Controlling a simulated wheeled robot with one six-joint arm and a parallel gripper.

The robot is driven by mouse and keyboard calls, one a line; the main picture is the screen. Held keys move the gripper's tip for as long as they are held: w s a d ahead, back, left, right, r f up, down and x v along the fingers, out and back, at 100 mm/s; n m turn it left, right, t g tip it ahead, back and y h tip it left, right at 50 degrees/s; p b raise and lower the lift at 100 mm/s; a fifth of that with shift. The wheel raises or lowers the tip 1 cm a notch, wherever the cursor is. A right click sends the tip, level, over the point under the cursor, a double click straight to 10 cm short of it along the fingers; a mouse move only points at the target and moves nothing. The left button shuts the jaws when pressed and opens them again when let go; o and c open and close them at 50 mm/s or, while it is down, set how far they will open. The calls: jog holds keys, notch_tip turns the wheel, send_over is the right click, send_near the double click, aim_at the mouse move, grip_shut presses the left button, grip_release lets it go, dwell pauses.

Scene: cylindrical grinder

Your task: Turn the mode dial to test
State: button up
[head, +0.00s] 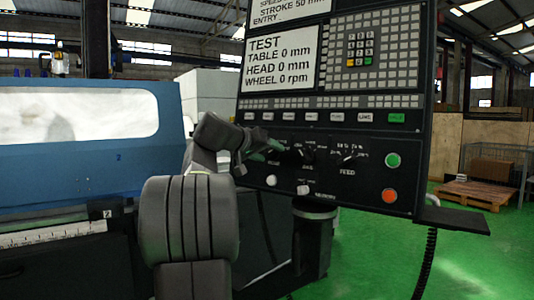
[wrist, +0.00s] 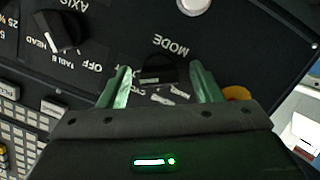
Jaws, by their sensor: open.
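The black mode dial (wrist: 158,74) shows in the wrist view under an upside-down MODE label. My gripper (wrist: 159,69) is open, with one green finger on each side of the dial. I cannot tell whether the fingers touch it. The dial's position marks are partly hidden by my gripper, so its setting cannot be read there. In the head view my gripper (head: 268,149) is at the left of the dial row and hides the mode dial.
The axis dial (wrist: 62,32) is close beside the mode dial, and the feed dial (head: 350,156) is farther right. A green button (head: 393,160) and an orange-red button (head: 389,195) are at the panel's right edge. A shelf (head: 452,219) juts out below.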

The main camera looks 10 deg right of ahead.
jog(key=p+v, duration=0.1)
jog(key=v, duration=1.3)
jog(key=shift+d, duration=0.15)
jog(key=b+x, duration=0.1)
jog(key=x, duration=1.3)
jog(key=shift+a+r, duration=0.1)
jog(key=shift+a, duration=0.15)
